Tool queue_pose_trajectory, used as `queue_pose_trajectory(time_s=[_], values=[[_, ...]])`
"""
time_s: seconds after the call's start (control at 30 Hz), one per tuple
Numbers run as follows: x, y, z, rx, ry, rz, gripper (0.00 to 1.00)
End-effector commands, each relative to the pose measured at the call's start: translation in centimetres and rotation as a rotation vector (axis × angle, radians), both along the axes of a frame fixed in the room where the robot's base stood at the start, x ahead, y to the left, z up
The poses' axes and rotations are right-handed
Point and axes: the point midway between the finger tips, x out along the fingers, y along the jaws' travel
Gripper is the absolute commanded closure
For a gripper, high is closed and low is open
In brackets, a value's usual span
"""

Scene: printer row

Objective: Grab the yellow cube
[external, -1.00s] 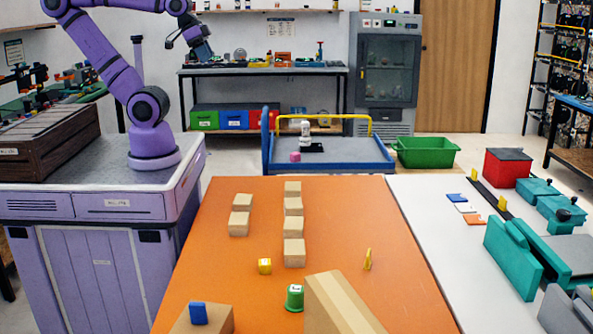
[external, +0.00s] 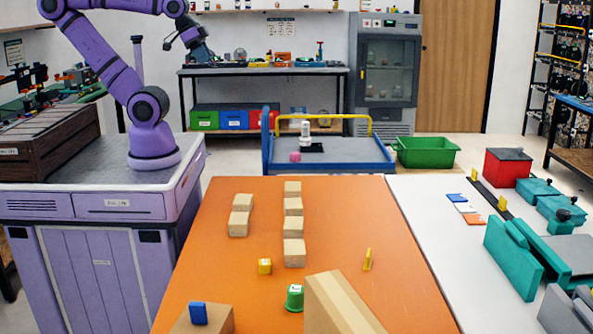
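My gripper (external: 172,47) is high at the upper left, far above and behind the table, well apart from the cube. Its fingers point down and left and look spread, with nothing visible between them.
Several tan blocks (external: 293,253) stand in two rows behind the cube. Near it are the green cup-like object (external: 294,298), a thin yellow piece (external: 367,260), a large tan box (external: 338,305) and a blue piece (external: 198,313) on another box.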

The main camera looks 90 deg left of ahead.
Motion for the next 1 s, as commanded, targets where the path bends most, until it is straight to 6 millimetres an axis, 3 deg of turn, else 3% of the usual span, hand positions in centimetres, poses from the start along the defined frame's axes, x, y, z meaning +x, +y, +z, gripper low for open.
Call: queue_pose_trajectory(time_s=[0.37,0.4,0.5,0.83,1.0], values=[[0.0,0.0,0.0,0.000,0.000,0.000,0.60],[0.0,0.0,0.0,0.000,0.000,0.000,0.58],[0.0,0.0,0.0,0.000,0.000,0.000,0.36],[0.4,-0.1,0.0,-0.003,0.005,0.000,0.36],[3.1,-1.3,0.2,-0.027,0.035,-0.003,0.36]])
